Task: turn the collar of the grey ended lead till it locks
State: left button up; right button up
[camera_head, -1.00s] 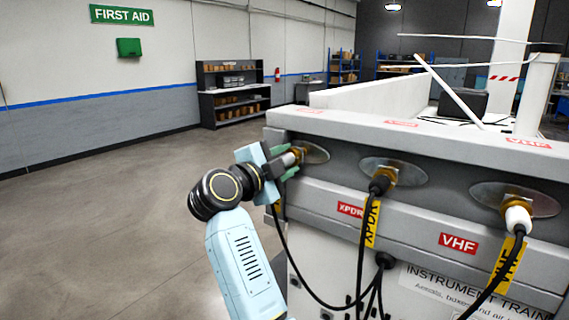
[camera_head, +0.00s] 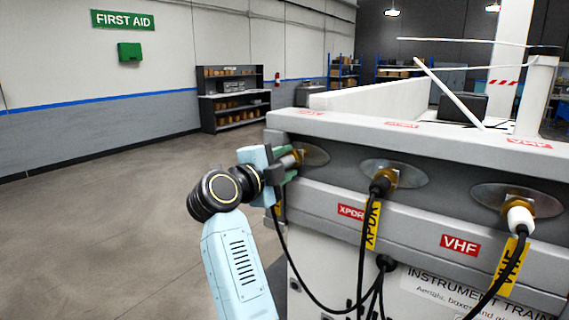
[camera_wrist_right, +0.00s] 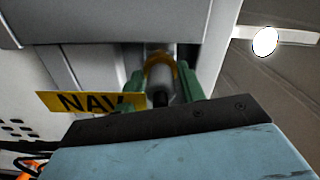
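The grey ended lead's connector (camera_head: 289,160) sits at the brass socket on the leftmost oval plate (camera_head: 316,153) of the grey panel. My right gripper (camera_head: 286,166) reaches it from the left. In the right wrist view its green fingers (camera_wrist_right: 164,90) lie on both sides of the grey collar (camera_wrist_right: 161,76), seemingly closed on it, with a brass ring just beyond. A yellow NAV tag (camera_wrist_right: 88,102) hangs beside the left finger. The locking features are too small to make out. My left gripper is out of view.
To the right, the XPDR lead (camera_head: 380,186) and the white ended VHF lead (camera_head: 520,216) are on their own sockets. Black cables hang in loops below the panel. The floor left of the stand is clear.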

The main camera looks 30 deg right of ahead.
jog(key=o, duration=0.4)
jog(key=shift+c, duration=0.2)
jog(key=shift+r, duration=0.1)
jog(key=shift+r+n+p, duration=0.1)
jog(key=shift+n+p, duration=0.35)
jog(key=shift+n, duration=0.55)
jog(key=shift+n+p, duration=0.3)
jog(key=shift+n, duration=0.9)
jog(key=n, duration=0.6)
jog(key=shift+n, duration=0.3)
jog(key=b+v, duration=0.3)
jog(key=v, duration=1.1)
jog(key=w+f+n+t+y+b, duration=0.1)
jog(key=w+f+n+t+b, duration=0.1)
jog(key=f, duration=0.7)
jog(key=w+f+n+t+y+b, duration=0.1)
jog(key=w+f+n+t+b, duration=0.2)
jog(key=f+n+t, duration=0.2)
jog(key=w+a+f+n+t+b, duration=0.1)
jog(key=f+t, duration=0.5)
jog(key=f, duration=0.8)
jog(key=w+n+b, duration=0.1)
jog(key=n+b, duration=0.1)
jog(key=n, duration=0.1)
jog(key=shift+w+t+y+b, duration=0.25)
jog(key=shift+t+y+b, duration=0.05)
jog(key=shift+y+b, duration=0.1)
